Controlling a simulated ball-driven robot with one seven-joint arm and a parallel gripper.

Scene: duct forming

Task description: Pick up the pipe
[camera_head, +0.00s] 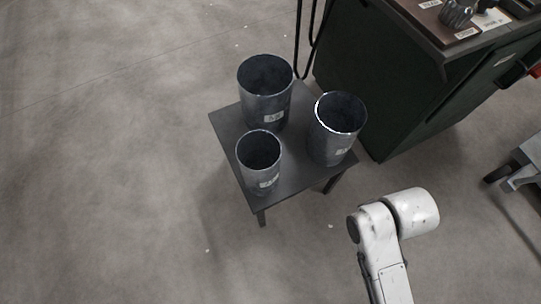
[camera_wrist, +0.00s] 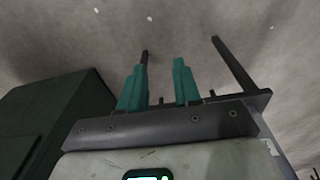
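Three dark grey, open-topped metal pipes stand upright on a small dark table (camera_head: 224,130) in the head view. One pipe (camera_head: 262,108) is at the back, one pipe (camera_head: 333,145) at the right, and one pipe (camera_head: 257,172) at the front left. Each has a small white label low on its side. My gripper (camera_wrist: 160,66) shows two teal fingers, apart with nothing between them, in the wrist view. The head view shows my white arm at the lower right, clear of the table, but not the fingers. No pipe can be made out in the wrist view.
A dark green cabinet (camera_head: 385,85) stands just behind and right of the table; it also fills the left of the wrist view (camera_wrist: 52,125). Black cables hang by it. A grey wheeled cart (camera_head: 525,165) is at the right edge. The concrete floor at left is clear.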

